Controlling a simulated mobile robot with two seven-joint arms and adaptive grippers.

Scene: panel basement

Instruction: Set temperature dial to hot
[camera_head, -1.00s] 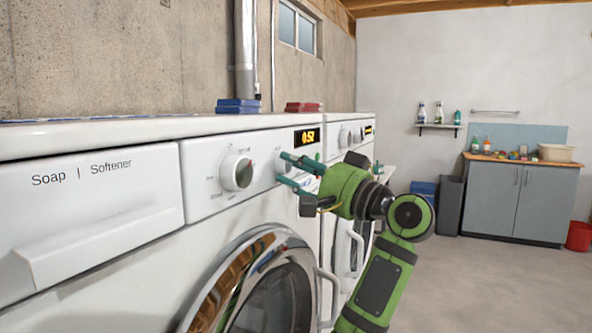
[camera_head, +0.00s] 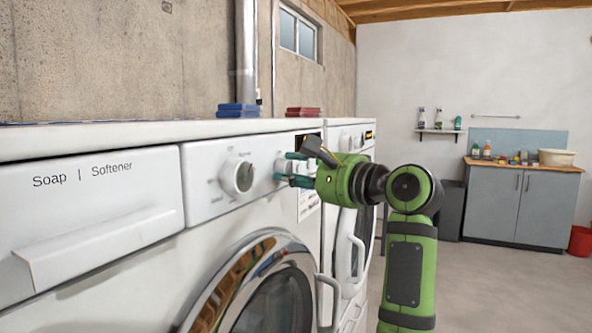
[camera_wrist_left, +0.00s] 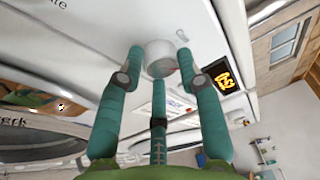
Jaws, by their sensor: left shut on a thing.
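The nearer washing machine's white panel (camera_head: 212,192) has a large round dial (camera_head: 238,176) and, to its right, a smaller white knob (camera_head: 280,165). The lettering around them is too small to read. My left gripper (camera_head: 285,168) has its teal fingers at the smaller knob and is shut on it. In the left wrist view the fingers (camera_wrist_left: 158,68) stand around this knob (camera_wrist_left: 160,52), with one finger on each side and one below. The knob's pointer mark cannot be made out. My right gripper is not in view.
The lit display (camera_wrist_left: 222,78) is right of the knob. The round door (camera_head: 265,290) and its handle lie below the panel. A second machine (camera_head: 350,230) stands beyond. The floor at right is clear.

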